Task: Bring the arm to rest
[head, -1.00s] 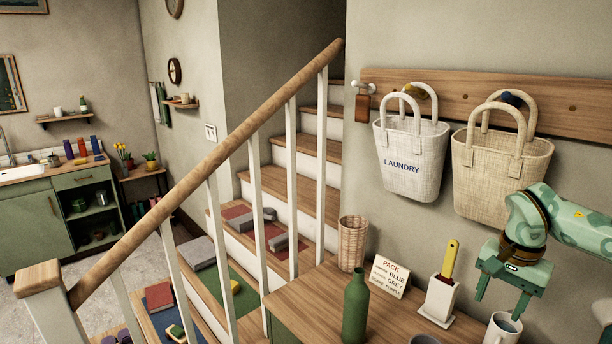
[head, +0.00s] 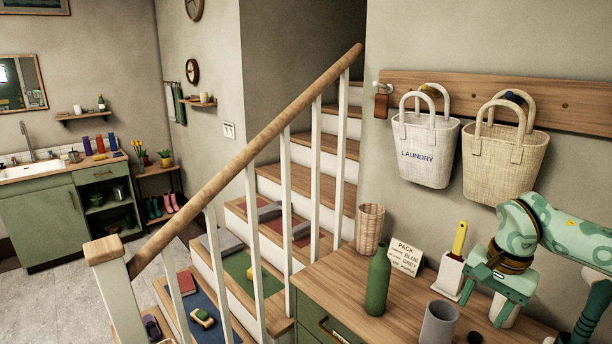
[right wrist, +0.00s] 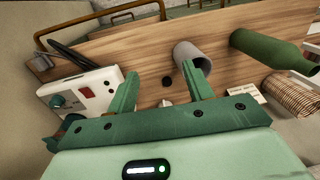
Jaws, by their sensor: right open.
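My right gripper (head: 484,302) is open and empty above the right part of the wooden counter top (head: 335,287). In the head view it stands in front of a white mug (head: 510,316), partly hiding it. My left gripper is not in view.
A green bottle (head: 377,282), wicker cup (head: 369,228), PACK card (head: 405,257) and white holder with a yellow-handled tool (head: 450,275) stand on the counter. Two bags (head: 425,150) (head: 503,162) hang above. The stair railing (head: 230,165) rises at left. A white device (right wrist: 85,95) lies near the gripper.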

